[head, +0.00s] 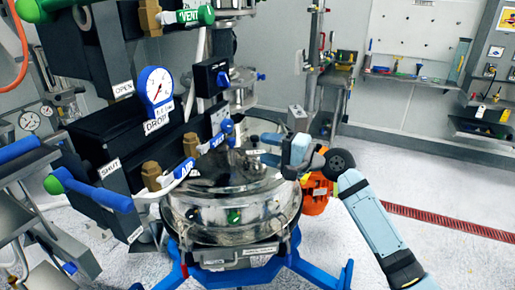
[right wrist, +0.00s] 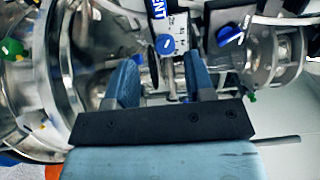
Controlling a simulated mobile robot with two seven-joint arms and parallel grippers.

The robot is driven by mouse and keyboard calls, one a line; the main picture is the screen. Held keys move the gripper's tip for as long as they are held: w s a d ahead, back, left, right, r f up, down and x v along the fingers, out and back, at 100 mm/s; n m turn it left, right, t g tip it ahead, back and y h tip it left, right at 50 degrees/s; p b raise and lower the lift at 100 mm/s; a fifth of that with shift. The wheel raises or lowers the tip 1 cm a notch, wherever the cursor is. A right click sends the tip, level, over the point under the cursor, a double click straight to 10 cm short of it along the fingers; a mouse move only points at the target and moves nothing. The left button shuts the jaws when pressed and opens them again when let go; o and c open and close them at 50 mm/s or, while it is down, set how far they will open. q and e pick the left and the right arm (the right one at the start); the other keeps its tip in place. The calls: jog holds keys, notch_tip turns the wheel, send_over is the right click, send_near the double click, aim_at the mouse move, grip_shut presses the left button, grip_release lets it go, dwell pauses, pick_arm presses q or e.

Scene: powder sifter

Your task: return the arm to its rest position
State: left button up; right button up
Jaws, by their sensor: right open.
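My right arm (head: 374,222) reaches in from the lower right of the head view. Its right gripper (head: 264,150) is over the right part of the shiny steel sifter vessel's lid (head: 225,172). In the right wrist view the two blue fingers of the gripper (right wrist: 162,78) stand wide apart, and nothing is clasped between them. Metal fittings and a blue knob (right wrist: 166,44) show behind the gap. Whether a finger touches the lid or its fittings, I cannot tell. My left gripper is not in the head view.
A black panel with a blue-rimmed gauge (head: 157,87) and valve levers, including the blue AIR lever (head: 177,177), crowds the left. The vessel stands on a blue frame (head: 318,270). The floor (head: 455,235) at right is clear.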

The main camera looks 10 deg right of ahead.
jog(key=s+d+f+n+t+h+p, duration=0.1)
jog(key=s+f+h, duration=0.35)
jog(key=f, duration=1.15)
jog(key=s+d+f+n+h+p, duration=0.1)
jog(key=s+d+f+n+h, duration=0.1)
jog(key=s+f, duration=0.8)
jog(key=s+d+f+n+h+p, duration=0.1)
jog(key=s+f+n+h, duration=0.4)
jog(key=s+f, duration=0.5)
jog(key=s+n, duration=0.2)
jog(key=s, duration=0.6)
jog(key=shift+s+d+f+g, duration=0.3)
jog(key=shift+s+d, duration=0.05)
